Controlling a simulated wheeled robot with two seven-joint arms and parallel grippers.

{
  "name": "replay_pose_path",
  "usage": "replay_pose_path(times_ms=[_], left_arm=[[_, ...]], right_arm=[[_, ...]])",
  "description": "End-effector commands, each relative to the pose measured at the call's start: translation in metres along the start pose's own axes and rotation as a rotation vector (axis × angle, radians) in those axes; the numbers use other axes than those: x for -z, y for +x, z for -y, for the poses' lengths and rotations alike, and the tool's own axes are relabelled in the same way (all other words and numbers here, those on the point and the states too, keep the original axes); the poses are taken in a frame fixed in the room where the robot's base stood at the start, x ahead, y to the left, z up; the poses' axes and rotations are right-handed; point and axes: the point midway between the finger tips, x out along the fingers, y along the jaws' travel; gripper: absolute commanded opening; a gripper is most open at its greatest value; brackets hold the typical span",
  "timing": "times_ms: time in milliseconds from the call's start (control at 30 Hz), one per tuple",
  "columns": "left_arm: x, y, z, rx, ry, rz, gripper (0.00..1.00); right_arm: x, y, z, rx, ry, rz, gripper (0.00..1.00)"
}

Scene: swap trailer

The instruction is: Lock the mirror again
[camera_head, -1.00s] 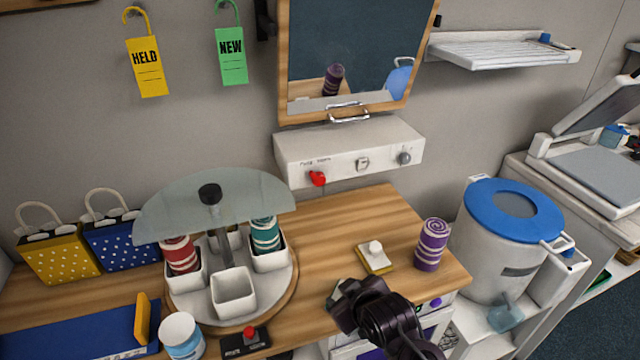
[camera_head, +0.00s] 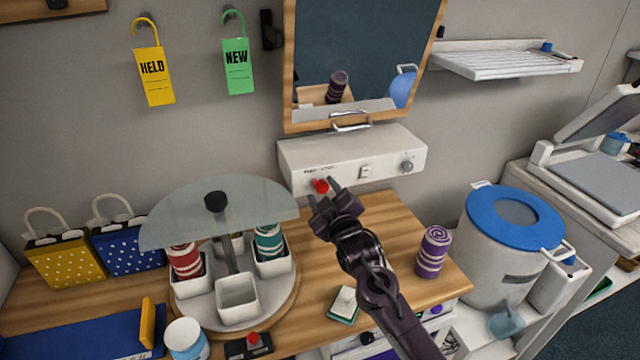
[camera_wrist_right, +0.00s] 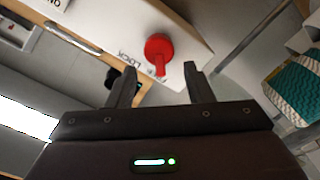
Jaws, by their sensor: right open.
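The mirror (camera_head: 365,60) hangs in a wooden frame on the wall, with a metal handle (camera_head: 350,122) at its lower edge. Below it is a white box (camera_head: 330,162) with a red knob (camera_head: 320,186) at its lower left. In the right wrist view the red knob (camera_wrist_right: 158,48) has its pointer turned toward my gripper, beside lettering that reads LOCK. My right gripper (camera_head: 322,190) is open and empty, with its fingers just short of the knob. The knob lies between the finger lines, apparently not gripped. My left gripper is not in view.
A round carousel with a glass top (camera_head: 220,210) stands left of my right arm, holding rolled towels in white cups. A purple roll (camera_head: 433,251) stands at the counter's right. A white bin with a blue lid (camera_head: 512,215) stands farther right.

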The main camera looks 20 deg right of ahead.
Motion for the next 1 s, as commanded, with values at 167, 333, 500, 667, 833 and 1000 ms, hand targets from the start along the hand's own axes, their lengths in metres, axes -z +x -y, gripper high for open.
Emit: replay_pose_path(times_ms=[167, 333, 500, 667, 833, 1000], left_arm=[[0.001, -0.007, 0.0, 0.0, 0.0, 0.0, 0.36], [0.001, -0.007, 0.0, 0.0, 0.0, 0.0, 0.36], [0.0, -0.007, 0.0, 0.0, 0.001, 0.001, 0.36], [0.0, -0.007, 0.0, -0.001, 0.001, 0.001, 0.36], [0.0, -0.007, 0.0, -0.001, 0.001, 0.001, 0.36], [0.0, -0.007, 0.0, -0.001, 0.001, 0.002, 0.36]], right_arm=[[0.001, 0.02, -0.001, 0.0, 0.001, 0.0, 0.47], [0.001, 0.027, 0.0, 0.001, 0.001, -0.001, 0.47], [0.0, 0.027, 0.001, 0.001, 0.001, 0.0, 0.47], [0.0, 0.027, 0.001, 0.001, 0.001, 0.0, 0.33], [0.0, 0.027, 0.001, 0.001, 0.001, 0.0, 0.1], [0.0, 0.027, 0.001, 0.002, 0.004, 0.001, 0.05]])
